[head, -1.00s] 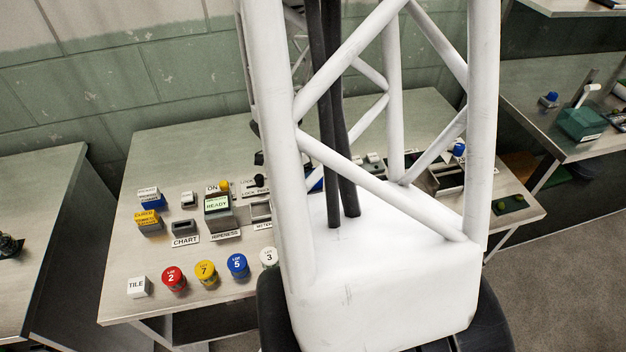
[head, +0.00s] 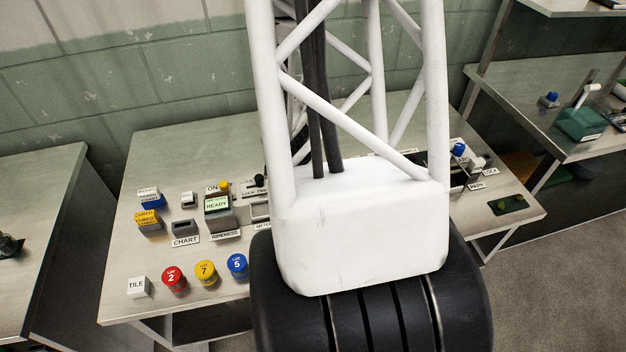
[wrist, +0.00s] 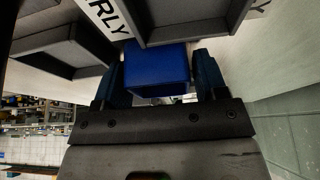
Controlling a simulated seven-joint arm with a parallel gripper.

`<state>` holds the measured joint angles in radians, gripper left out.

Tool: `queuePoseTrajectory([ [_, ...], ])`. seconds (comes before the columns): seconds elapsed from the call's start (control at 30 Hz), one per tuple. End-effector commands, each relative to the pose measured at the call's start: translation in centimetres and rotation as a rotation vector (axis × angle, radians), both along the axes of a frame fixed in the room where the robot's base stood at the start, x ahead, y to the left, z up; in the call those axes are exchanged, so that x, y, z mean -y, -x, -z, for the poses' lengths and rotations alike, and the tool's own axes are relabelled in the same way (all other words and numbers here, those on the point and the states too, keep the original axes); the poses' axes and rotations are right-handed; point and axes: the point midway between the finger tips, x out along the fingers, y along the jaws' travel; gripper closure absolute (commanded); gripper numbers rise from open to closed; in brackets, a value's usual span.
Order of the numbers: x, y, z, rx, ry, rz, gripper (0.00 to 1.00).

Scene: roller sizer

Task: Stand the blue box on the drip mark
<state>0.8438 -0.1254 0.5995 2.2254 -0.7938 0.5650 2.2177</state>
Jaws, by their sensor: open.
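The blue box (wrist: 157,70) shows in the wrist view between the two dark fingers of my gripper (wrist: 160,78). The fingers are open, one on each side of it; I cannot tell whether either touches it. In the head view my own arm hides my gripper and this box. I cannot make out the drip mark in either current view.
In the wrist view, a grey open tray (wrist: 190,32) lies just beyond the box, beside a sign ending "RLY" (wrist: 108,15). The head view shows a bench with a READY device (head: 217,206), red (head: 173,278), yellow (head: 206,272) and blue (head: 237,265) lot jars, and a TILE block (head: 138,287).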

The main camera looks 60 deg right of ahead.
Motion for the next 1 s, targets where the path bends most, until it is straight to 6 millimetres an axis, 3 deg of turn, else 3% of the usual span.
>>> queuePoseTrajectory([
  [0.33,-0.01,-0.01,-0.02,0.0,0.0,0.0,0.34],
  [0.6,-0.01,-0.01,-0.03,0.0,0.0,0.0,0.73],
  [1.0,0.02,-0.01,-0.6,0.0,0.002,0.001,0.73],
])
